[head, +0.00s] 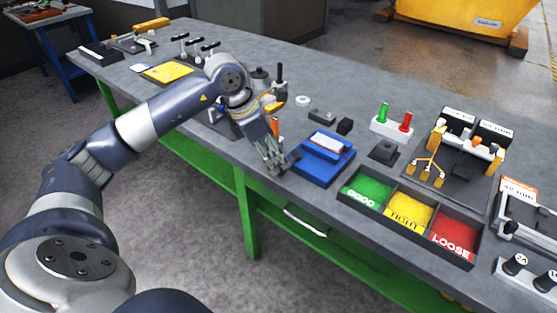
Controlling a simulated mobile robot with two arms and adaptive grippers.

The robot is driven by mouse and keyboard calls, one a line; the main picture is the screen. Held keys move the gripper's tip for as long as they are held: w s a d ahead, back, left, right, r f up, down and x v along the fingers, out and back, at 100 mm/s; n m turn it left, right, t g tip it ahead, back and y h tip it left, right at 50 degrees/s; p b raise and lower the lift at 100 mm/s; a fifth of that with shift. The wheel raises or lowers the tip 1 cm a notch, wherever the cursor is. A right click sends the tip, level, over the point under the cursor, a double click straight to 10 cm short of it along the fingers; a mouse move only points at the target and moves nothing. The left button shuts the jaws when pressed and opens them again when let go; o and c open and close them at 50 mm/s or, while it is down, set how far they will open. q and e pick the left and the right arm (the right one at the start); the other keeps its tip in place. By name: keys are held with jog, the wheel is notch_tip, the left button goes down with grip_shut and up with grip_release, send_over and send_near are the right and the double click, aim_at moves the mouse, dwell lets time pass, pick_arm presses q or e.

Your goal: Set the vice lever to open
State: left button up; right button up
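A blue block-shaped fixture (325,170), which looks like the vice, sits near the front edge of the grey bench in the head view. A pale piece (328,141) lies in its top. My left gripper (277,168) points down just left of the fixture, close to its left side; I cannot tell whether they touch. A small orange upright handle (275,127) shows behind the gripper, possibly the vice lever; its lower part is hidden. The gripper's fingers are small and seen at an angle, so their opening is unclear. My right gripper is out of view.
A tray (337,197) with green GOOD, yellow TIGHT and red LOOSE compartments stands right of the fixture. A holder with green and red plugs (391,126) and a gauge stand (437,185) are behind it.

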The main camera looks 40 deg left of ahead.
aim_at(279, 167)
pick_arm(q)
jog(key=shift+x, duration=1.65)
jog(key=shift+c, duration=0.3)
jog(key=shift+r, duration=0.1)
grip_shut()
jog(key=shift+d, duration=0.1)
